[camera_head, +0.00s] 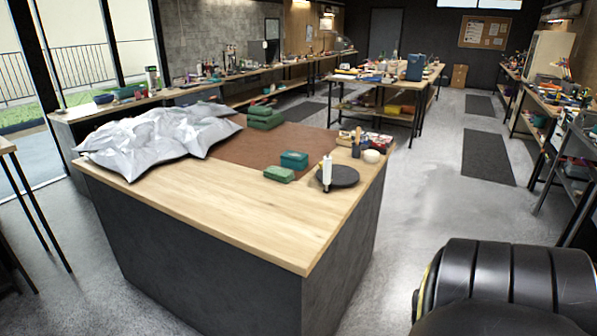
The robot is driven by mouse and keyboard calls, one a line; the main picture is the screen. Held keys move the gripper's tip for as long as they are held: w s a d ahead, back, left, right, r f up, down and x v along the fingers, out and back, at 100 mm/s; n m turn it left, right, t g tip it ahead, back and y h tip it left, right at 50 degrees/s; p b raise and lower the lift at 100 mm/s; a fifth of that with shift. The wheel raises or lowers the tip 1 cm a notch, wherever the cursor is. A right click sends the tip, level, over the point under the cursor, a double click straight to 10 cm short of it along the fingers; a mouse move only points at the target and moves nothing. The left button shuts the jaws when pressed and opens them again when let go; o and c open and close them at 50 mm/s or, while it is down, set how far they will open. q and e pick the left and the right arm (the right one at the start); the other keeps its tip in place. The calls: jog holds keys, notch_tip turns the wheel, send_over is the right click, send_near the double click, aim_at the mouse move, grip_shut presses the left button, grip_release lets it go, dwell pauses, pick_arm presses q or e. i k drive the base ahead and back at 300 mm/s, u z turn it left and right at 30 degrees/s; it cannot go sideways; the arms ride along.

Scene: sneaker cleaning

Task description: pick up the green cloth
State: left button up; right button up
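A small folded green item (279,174), which looks like a cloth, lies flat on the wooden table near the front edge of the brown mat (240,146). A stack of folded green cloths (264,117) sits at the back of the mat. Neither of my grippers shows in the head view, so nothing is seen touching these items.
A teal box (294,159) sits just behind the small green item. A dark round disc (342,177) with a white bottle (327,172) is to its right. Crumpled silver bags (150,140) cover the table's left side. The wooden tabletop (240,205) is clear in front.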

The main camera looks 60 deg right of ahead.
aim_at(282, 175)
jog(key=z, duration=2.55)
jog(key=k, duration=0.7)
jog(key=u, duration=0.95)
jog(key=i, duration=0.35)
jog(key=z, duration=0.25)
